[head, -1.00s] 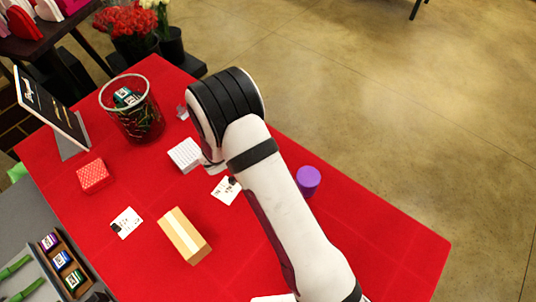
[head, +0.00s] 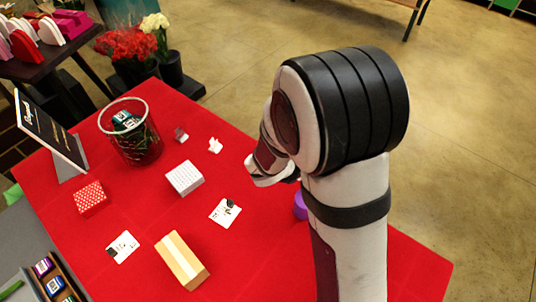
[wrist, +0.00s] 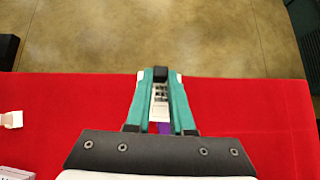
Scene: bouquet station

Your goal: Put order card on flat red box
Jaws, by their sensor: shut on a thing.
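A flat red box with a pale pattern (head: 91,197) sits at the left of the red table in the head view. Two white cards with dark marks lie flat on the table: one near the middle (head: 226,214), one front left (head: 123,248). I cannot tell which card is the order card. In the wrist view my gripper (wrist: 160,82), with teal fingers, is shut on a small pale thing with dark marks (wrist: 159,108). It is too small to identify. The arm hides the gripper in the head view.
A white box (head: 185,178), a tan box (head: 182,261) and a wire-rimmed container (head: 133,135) stand on the red table (head: 150,205). A purple cylinder (head: 300,206) is partly behind my arm. A black sign (head: 48,130) stands at back left.

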